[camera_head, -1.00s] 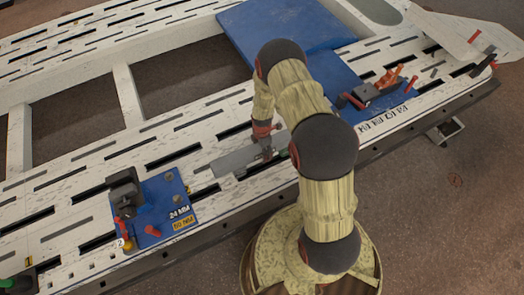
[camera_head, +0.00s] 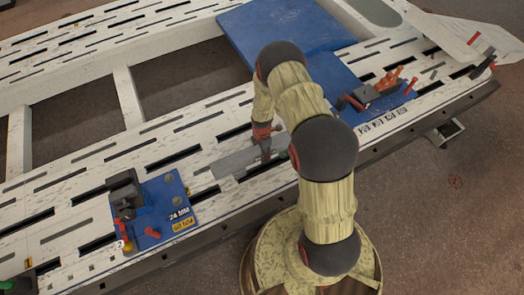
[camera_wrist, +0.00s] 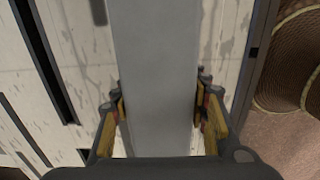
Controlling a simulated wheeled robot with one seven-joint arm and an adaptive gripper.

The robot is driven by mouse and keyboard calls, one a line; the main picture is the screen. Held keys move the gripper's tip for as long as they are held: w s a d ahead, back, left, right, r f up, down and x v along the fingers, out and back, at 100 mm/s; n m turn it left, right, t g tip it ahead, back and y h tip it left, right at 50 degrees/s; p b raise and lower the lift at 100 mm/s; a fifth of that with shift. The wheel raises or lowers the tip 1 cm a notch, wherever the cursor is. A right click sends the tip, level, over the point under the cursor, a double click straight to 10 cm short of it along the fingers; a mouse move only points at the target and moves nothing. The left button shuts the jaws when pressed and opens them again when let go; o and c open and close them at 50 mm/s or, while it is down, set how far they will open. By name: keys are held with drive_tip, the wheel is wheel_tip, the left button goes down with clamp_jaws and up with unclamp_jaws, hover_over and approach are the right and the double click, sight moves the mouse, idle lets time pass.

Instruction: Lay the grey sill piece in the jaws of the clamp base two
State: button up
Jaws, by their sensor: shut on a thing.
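The grey sill piece (camera_head: 236,162) is a flat bar over the slotted bench, left of my arm in the head view. In the wrist view the sill piece (camera_wrist: 158,70) runs up the middle between the fingers. My gripper (camera_head: 264,150) is shut on it; its fingers (camera_wrist: 160,118) press both long sides. I cannot tell whether the bar touches the bench. A blue clamp base marked 24 MM (camera_head: 165,205), with a "2" tag at its front left corner, lies left of the bar, apart from it. A black clamp block stands on its left side.
The white slotted bench (camera_head: 75,200) has open gaps in its frame at the back. Another blue base (camera_head: 390,107) with red and orange clamp parts lies to the right, and a large blue plate (camera_head: 285,30) behind. A green-tipped item (camera_head: 8,284) is at the lower left.

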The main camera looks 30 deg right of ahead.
clamp_jaws()
drive_tip(key=shift+w+r, duration=0.1)
drive_tip(key=shift+w, duration=0.1)
idle(0.3)
